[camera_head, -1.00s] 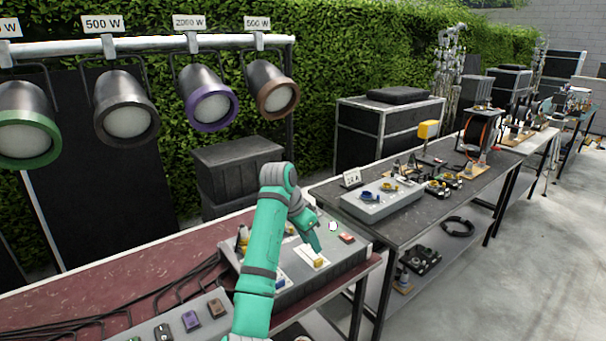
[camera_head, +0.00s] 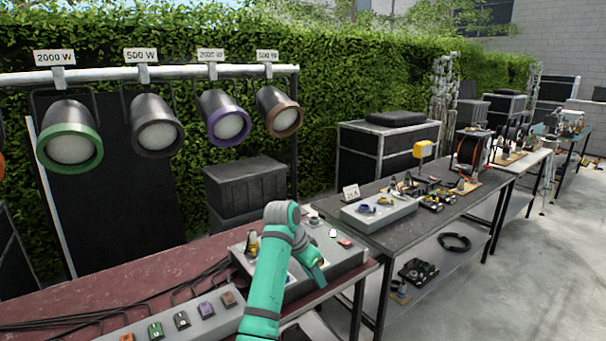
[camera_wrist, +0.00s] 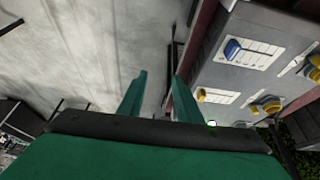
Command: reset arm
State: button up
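My teal arm reaches over the grey control box (camera_head: 345,258) on the red table. My gripper (camera_head: 318,280) points down at the front edge of this box in the head view. A grey panel (camera_wrist: 225,75) with a blue slider (camera_wrist: 240,50) and yellow knobs (camera_wrist: 266,105) lies to the right of the fingers. My arm hides part of the control box in the head view.
The red table (camera_head: 150,285) carries cables and a grey strip with coloured switches (camera_head: 182,320). A dark table (camera_head: 440,205) with another grey box (camera_head: 378,212) stands to the right. Stage lamps (camera_head: 228,120) hang behind. Concrete floor (camera_head: 530,260) is open at the right.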

jog(key=s+d+f+n+t+h, duration=0.1)
jog(key=s+d+f, duration=0.15)
jog(key=f, duration=0.45)
jog(key=s+d+f+n+t, duration=0.1)
jog(key=d+f, duration=0.2)
jog(key=f, duration=0.4)
jog(key=s+d+f+n+t+h, duration=0.1)
jog(key=s+d+f, duration=0.1)
jog(key=f, duration=0.5)
jog(key=s+d+f+n+t+y, duration=0.1)
jog(key=s+f+n+t, duration=0.3)
jog(key=s+f, duration=1.1)
jog(key=s+a+r+n+t+y, duration=0.1)
jog(key=s+a+n+t+y, duration=0.15)
jog(key=s, duration=0.95)
jog(key=s+a+r+n+t+y, duration=0.15)
jog(key=s+a, duration=0.25)
jog(key=s, duration=0.9)
jog(key=s+a+r, duration=0.2)
jog(key=s+r, duration=0.6)
jog(key=s+a+r+t, duration=0.1)
jog(key=s+a+r, duration=0.2)
jog(key=s+r, duration=0.5)
jog(key=shift+a+r+t+y, duration=0.25)
jog(key=shift+r+t+y, duration=0.05)
jog(key=shift+r+y, duration=0.1)
